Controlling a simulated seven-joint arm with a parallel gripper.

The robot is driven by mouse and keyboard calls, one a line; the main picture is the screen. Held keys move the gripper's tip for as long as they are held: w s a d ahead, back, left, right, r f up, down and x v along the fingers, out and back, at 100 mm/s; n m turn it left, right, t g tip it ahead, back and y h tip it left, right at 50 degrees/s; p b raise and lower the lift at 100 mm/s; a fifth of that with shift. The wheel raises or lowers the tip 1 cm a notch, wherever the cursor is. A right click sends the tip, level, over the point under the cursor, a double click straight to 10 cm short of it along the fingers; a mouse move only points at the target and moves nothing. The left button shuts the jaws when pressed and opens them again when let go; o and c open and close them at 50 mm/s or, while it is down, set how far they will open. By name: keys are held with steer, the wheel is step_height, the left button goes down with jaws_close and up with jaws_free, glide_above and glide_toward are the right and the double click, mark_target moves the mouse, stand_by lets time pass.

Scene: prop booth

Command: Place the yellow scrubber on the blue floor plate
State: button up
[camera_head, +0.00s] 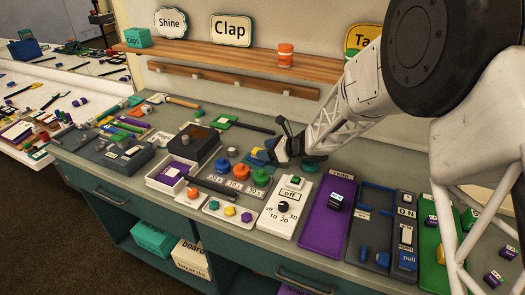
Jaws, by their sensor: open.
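My gripper (280,138) is at the back of the counter, in the middle of the view, with its dark fingers apart. I cannot tell at this size whether this is the yellow scrubber on or beside a blue plate. The gripper hides part of the area behind and right of it. Nothing shows held between the fingers.
A green piece (223,121) with a long dark handle lies behind. Colored knobs (240,172), a white dial box (285,207) and a purple tray (327,220) stand in front. A wooden shelf (215,59) runs along the wall. The counter is crowded.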

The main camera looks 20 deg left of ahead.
steer(key=v, duration=1)
stand_by(0.4)
steer(key=shift+r, duration=0.1)
